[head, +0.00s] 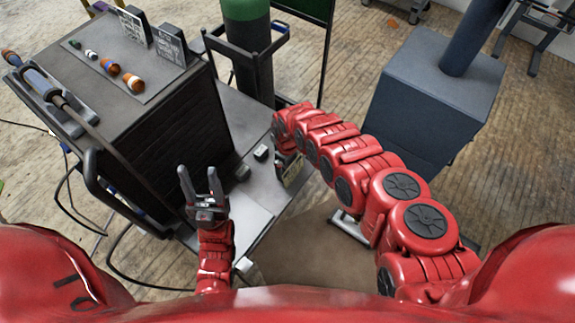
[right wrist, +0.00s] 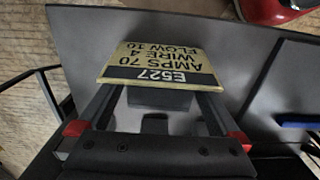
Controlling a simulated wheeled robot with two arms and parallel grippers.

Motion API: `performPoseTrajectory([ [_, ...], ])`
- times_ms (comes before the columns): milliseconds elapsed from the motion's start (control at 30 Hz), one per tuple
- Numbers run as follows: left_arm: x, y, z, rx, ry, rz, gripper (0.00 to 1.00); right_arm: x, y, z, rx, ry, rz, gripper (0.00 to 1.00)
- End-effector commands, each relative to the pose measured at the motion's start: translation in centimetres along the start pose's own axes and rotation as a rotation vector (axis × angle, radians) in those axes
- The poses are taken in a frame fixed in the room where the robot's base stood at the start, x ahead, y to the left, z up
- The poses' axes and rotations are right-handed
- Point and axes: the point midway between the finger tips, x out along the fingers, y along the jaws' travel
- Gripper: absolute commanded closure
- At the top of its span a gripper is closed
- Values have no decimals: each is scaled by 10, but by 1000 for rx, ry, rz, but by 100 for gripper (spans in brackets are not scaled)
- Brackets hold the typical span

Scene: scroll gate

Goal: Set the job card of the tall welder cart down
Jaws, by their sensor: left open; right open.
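A job card (right wrist: 165,62) reading E527, AMPS 70, WIRE 4, FLOW 10 shows in the right wrist view between the fingers of my right gripper (right wrist: 160,100). Those fingers are open. A dark block (right wrist: 160,98) is at the card's lower edge; I cannot tell whether the fingers touch the card. In the head view my right gripper (head: 289,168) is over the right side of the cart's low grey deck (head: 252,216), mostly hidden by my arm. The welder cart (head: 170,135) stands at the left. My left gripper (head: 199,178) is open and empty in front of it.
Two dark lettered cards (head: 172,45) stand on the cart top, beside a mat with several small parts (head: 110,68). A green-topped cylinder (head: 247,50) stands behind. A blue-grey box (head: 430,95) is at right.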

Motion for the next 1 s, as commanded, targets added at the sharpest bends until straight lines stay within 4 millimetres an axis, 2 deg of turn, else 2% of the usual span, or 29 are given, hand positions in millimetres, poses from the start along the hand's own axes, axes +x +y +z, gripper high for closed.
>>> performPoseTrajectory([
  [267,6,0,-1,0,0,0,50,-30,1,0,-1,0,0,0],
  [700,8,0,-1,0,0,0,50,-102,2,0,-1,0,4,0],
  [833,8,0,-1,0,0,0,50,-115,1,-1,-1,2,2,0],
  [1000,8,0,-1,0,0,0,50,-122,1,-1,-1,2,1,0],
])
